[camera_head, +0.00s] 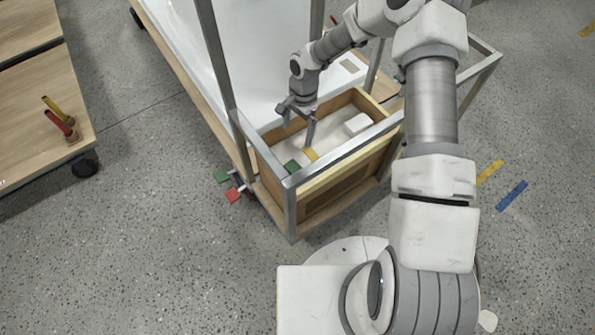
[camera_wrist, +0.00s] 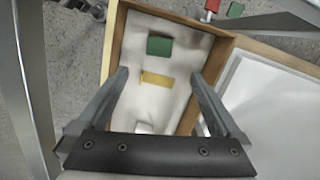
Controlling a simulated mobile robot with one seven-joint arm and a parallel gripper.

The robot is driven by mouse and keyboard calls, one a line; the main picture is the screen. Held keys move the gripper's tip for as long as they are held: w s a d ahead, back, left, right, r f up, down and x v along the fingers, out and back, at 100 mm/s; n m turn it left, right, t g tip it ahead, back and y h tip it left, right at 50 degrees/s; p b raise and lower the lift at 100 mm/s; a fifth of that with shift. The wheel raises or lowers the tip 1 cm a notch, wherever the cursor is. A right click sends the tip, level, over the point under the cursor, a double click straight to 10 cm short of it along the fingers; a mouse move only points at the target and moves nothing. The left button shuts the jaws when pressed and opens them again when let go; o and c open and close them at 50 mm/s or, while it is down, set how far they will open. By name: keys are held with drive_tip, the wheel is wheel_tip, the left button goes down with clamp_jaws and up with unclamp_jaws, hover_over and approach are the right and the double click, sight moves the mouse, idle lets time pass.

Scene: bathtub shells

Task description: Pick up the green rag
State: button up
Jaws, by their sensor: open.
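The green rag (camera_head: 292,166) is a small green piece at the near-left end of a wooden box. In the wrist view the rag (camera_wrist: 159,45) lies on the box's pale lining, near the far end. My gripper (camera_head: 297,132) is over the box, pointing down, with its fingers apart and nothing between them. In the wrist view my gripper (camera_wrist: 158,76) has its fingertips either side of a yellow piece (camera_wrist: 156,80), and the rag lies beyond them. Part of the rag is hidden by the metal frame in the head view.
The wooden box (camera_head: 345,163) has raised walls and sits inside a metal frame (camera_head: 292,205) with upright posts close to my arm. A white block (camera_head: 357,124) lies at the box's other end. A white tub shell (camera_head: 195,45) is behind. A wooden cart (camera_head: 45,95) stands left.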

wheel_tip(320, 180, down, 2)
drive_tip(key=b, duration=0.3)
hover_over(294, 167)
drive_tip(key=shift+m, duration=0.3)
wheel_tip(294, 167, down, 12)
drive_tip(key=shift+a+r, duration=0.1)
drive_tip(key=shift+a, duration=0.05)
drive_tip(key=f+b, duration=0.1)
drive_tip(key=f, duration=0.3)
drive_tip(key=shift+d+f+b, duration=0.15)
drive_tip(key=shift+d+b, duration=0.05)
drive_tip(key=shift+b, duration=0.2)
drive_tip(key=shift+a+f, duration=0.1)
drive_tip(key=shift+f, duration=0.4)
drive_tip(key=shift+c, duration=0.3)
drive_tip(key=c, duration=1.1)
drive_tip(key=shift+r, duration=0.1)
